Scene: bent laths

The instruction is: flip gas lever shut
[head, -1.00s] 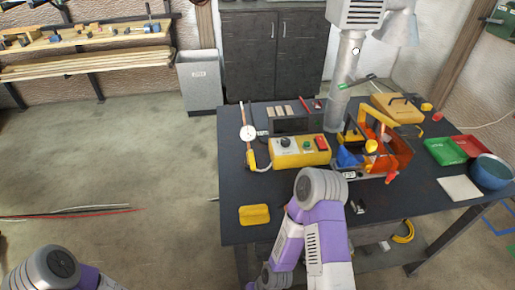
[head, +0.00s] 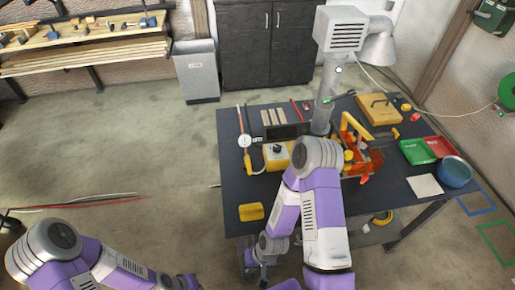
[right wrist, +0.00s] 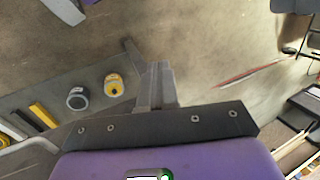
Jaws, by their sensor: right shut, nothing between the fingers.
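My right gripper (head: 250,263) is low beside the bench's front left edge, apart from the pipe. In the right wrist view its fingers (right wrist: 156,86) are together and empty. My left arm shows at the lower left; its gripper is out of the picture.
My right arm partly hides a yellow control box (head: 276,155). A yellow block (head: 251,211) lies near the front left. An orange toolbox (head: 357,150), green tray (head: 417,151) and blue bowl (head: 455,172) stand right. Open floor (head: 185,160) lies left of the bench.

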